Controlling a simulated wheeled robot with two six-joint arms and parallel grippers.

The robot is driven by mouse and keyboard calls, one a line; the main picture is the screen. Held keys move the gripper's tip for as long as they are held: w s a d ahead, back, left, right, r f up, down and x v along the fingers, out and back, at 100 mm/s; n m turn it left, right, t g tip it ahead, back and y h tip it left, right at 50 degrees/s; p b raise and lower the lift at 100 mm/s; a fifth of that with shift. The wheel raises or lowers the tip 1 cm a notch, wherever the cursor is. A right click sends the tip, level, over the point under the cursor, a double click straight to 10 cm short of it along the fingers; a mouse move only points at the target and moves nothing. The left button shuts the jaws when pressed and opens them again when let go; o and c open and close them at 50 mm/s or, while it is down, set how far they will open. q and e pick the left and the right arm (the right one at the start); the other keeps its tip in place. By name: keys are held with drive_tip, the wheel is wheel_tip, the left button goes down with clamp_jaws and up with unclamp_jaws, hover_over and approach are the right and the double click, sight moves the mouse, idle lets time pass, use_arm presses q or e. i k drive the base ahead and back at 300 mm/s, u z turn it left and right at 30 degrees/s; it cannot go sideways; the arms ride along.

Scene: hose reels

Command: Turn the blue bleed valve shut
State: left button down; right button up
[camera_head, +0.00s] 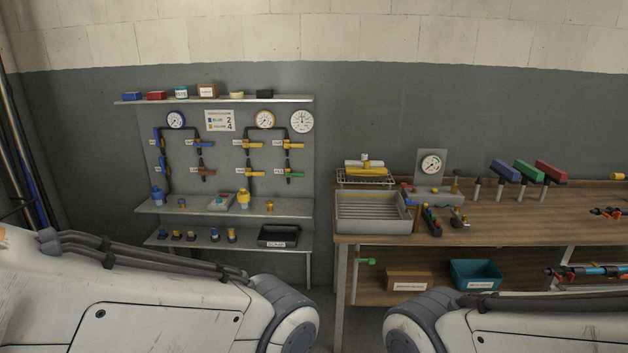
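A grey panel (222,170) with dark pipes stands against the wall at left. Several small valves sit on it. A valve with a blue lever (203,143) is at upper left of the panel, its lever looking about level. Another blue fitting (162,161) is on the pipe at far left, lower down. The labels are too small to read, so I cannot tell which blue part is the bleed valve. Both of my arms show only as white links along the bottom edge. Neither gripper is in view.
Gauges (176,119) and a sign (220,121) are on the panel. Its lower shelves hold small fittings and a black tray (278,236). A wooden workbench (520,212) at right carries a grey tray (372,222), a gauge stand and colored handles. Teal bin (475,275) below.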

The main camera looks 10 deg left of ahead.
sight(156, 132)
drive_tip(key=i, duration=1.85)
drive_tip(key=u, duration=0.85)
drive_tip(key=i, duration=1.2)
drive_tip(key=u, duration=0.7)
drive_tip(key=k, duration=0.4)
drive_tip(key=u, duration=0.7)
drive_tip(key=i, duration=1.5)
drive_tip(key=z, duration=0.4)
